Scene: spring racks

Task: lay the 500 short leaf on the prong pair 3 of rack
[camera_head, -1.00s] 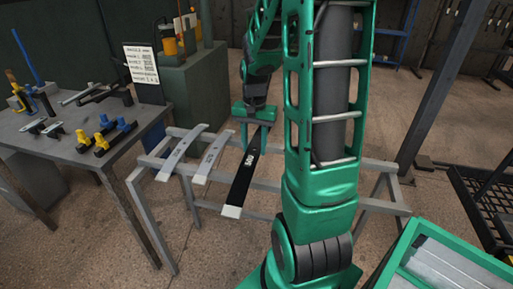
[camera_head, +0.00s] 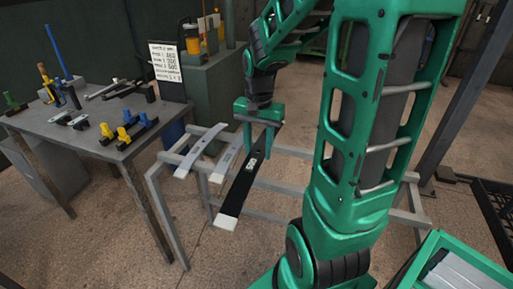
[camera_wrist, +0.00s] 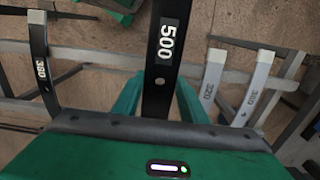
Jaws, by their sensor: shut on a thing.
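The 500 leaf is a dark bar with a pale end and a white "500" label (camera_wrist: 163,60). My gripper (camera_head: 260,125) is shut on it, and the leaf (camera_head: 245,185) reaches toward the viewer across the grey rack (camera_head: 168,225). In the wrist view the leaf lies between the green fingers (camera_wrist: 157,100). It appears to be above the rails; contact is not clear. Two silver leaves, one (camera_head: 203,150) and another (camera_head: 226,160), lie on the rack to its left. The prong pairs cannot be told apart.
Another dark labelled leaf (camera_wrist: 42,65) lies on the rack at the left of the wrist view. A workbench (camera_head: 85,150) with tools and a text sign (camera_head: 166,65) stand at the left. A green bin (camera_head: 425,262) is at bottom right. My arm hides the rack's right part.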

